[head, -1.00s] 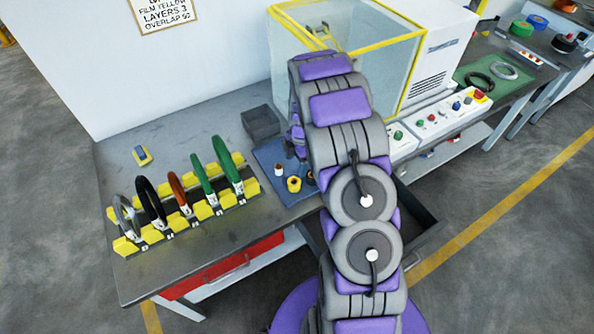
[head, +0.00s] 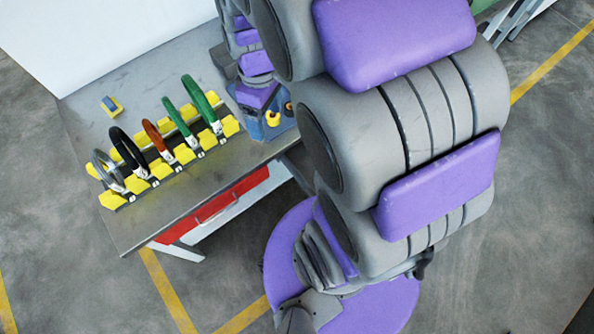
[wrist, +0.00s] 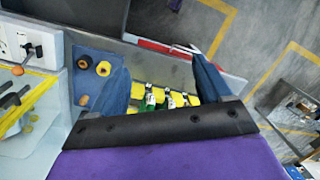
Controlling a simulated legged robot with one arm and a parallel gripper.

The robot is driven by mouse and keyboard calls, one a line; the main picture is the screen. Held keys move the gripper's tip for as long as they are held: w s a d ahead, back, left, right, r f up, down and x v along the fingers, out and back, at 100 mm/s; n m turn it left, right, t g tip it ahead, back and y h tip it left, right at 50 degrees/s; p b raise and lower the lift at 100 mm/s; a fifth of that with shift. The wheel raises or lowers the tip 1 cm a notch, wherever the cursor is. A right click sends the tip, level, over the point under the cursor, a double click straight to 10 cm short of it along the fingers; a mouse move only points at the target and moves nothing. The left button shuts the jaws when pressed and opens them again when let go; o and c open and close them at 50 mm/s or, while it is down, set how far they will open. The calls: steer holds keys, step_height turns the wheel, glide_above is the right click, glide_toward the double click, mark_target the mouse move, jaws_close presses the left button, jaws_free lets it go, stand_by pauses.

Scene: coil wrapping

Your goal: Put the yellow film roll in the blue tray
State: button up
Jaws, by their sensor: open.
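The yellow film roll (wrist: 103,68) stands on a flat blue surface (wrist: 92,84), at left in the wrist view. It also shows in the head view (head: 271,118), beside my arm. I cannot tell whether this blue surface is the blue tray; its edges are partly hidden. My gripper (wrist: 160,60) is open in the wrist view, with its two dark blue fingers wide apart and nothing held. The roll is just left of the left finger, outside the gap. In the head view my arm hides much of the blue surface.
A yellow rack (head: 175,165) of several upright coils stands left of the blue surface. A darker roll (wrist: 84,62) and an orange-brown one (wrist: 84,100) are close to the yellow roll. A small blue-and-yellow block (head: 111,106) lies on the bench (head: 150,70).

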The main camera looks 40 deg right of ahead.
steer(key=s+a+r+m, duration=0.1)
steer(key=s+m, duration=0.2)
steer(key=s, duration=0.5)
steer(key=s+a+r+m, duration=0.2)
steer(key=s+m, duration=0.1)
steer(key=s, duration=0.5)
steer(key=shift+s+r+g+h, duration=0.15)
steer(key=shift+s+g+h, duration=0.1)
steer(key=shift+g+h, duration=0.05)
steer(key=shift+a, duration=0.1)
